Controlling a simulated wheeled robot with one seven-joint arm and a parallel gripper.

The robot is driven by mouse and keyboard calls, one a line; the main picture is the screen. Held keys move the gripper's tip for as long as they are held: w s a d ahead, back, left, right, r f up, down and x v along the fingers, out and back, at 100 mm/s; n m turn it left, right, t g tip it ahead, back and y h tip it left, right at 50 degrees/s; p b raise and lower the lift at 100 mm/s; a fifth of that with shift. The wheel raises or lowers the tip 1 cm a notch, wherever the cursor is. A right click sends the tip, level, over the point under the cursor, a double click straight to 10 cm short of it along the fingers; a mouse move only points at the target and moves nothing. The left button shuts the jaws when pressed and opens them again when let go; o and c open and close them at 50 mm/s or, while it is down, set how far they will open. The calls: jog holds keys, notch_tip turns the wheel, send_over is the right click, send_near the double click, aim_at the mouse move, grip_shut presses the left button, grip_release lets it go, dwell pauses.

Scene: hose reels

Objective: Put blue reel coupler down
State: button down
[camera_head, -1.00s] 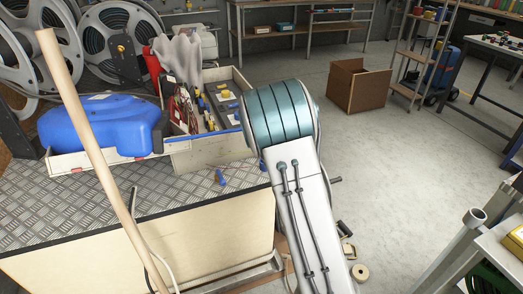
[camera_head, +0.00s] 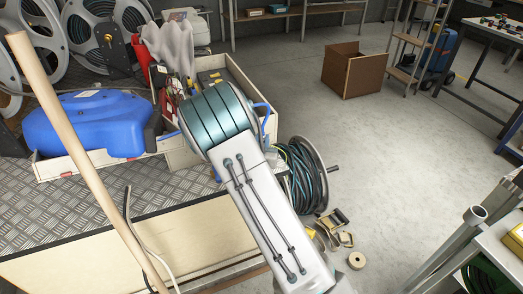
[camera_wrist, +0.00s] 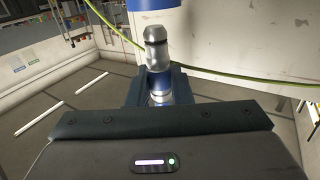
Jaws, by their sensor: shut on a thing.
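In the wrist view, a coupler (camera_wrist: 157,57) with a silver body and blue parts stands upright between my gripper's fingers (camera_wrist: 158,88). My gripper is shut on it. Its lower part is partly hidden by the gripper. In the head view, my arm covers the gripper and the coupler. A small bit of blue (camera_head: 217,173) shows at the arm's left edge above the metal-plate bench top (camera_head: 100,203); I cannot tell what it is.
A blue case (camera_head: 88,123) lies in a shallow tray on the bench, next to an open toolbox (camera_head: 242,78). A wooden pole (camera_head: 85,165) crosses the left. A hose reel (camera_head: 312,175) stands right of my arm. A cardboard box (camera_head: 354,72) sits on open floor. A green hose (camera_wrist: 225,72) passes behind the coupler.

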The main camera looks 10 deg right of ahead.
jog(key=shift+f, duration=2)
jog(key=shift+f+b, duration=0.25)
jog(key=shift+b, duration=0.15)
jog(key=c, duration=1.3)
grip_release()
jog(key=shift+r, duration=0.1)
